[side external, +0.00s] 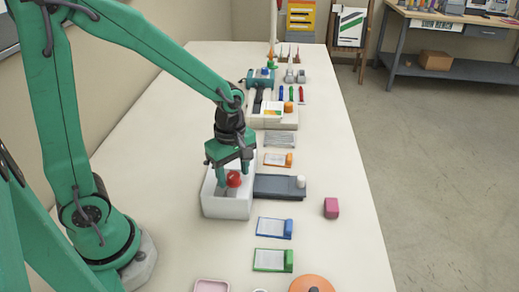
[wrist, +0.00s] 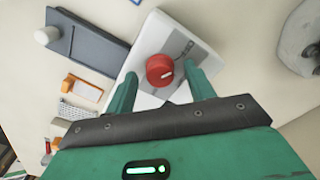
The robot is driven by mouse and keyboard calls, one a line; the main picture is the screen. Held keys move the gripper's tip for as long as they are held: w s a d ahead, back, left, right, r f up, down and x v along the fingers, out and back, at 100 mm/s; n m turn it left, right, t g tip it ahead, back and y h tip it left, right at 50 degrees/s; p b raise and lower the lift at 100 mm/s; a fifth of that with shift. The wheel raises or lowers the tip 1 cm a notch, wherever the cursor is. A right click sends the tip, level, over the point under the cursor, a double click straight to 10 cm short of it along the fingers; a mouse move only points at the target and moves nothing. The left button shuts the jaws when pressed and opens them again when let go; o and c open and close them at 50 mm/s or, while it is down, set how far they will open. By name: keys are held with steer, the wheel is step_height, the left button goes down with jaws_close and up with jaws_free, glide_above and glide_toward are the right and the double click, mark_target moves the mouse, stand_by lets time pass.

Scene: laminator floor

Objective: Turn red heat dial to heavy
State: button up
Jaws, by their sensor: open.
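The red heat dial (side external: 234,178) sits on top of a white box-shaped machine (side external: 228,208). In the wrist view the dial (wrist: 160,70) is round and red, with a pale pointer mark toward its lower right side. A grey strip with small markings lies beside it on the white top; I cannot read the markings. My gripper (side external: 232,181) is over the machine and points down, with its fingers at the dial. In the wrist view my gripper (wrist: 163,82) is open, one finger on each side of the dial. I cannot tell whether either finger touches it.
A dark grey tray (side external: 275,187) with a white knob adjoins the machine on the right. Cards with orange, blue (side external: 275,228) and green (side external: 273,260) ends lie nearby. A pink block (side external: 331,208) sits farther right. The table is clear along its right edge.

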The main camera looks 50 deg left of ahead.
steer(key=shift+c, duration=0.2)
steer(key=c, duration=0.9)
steer(key=shift+c, duration=0.2)
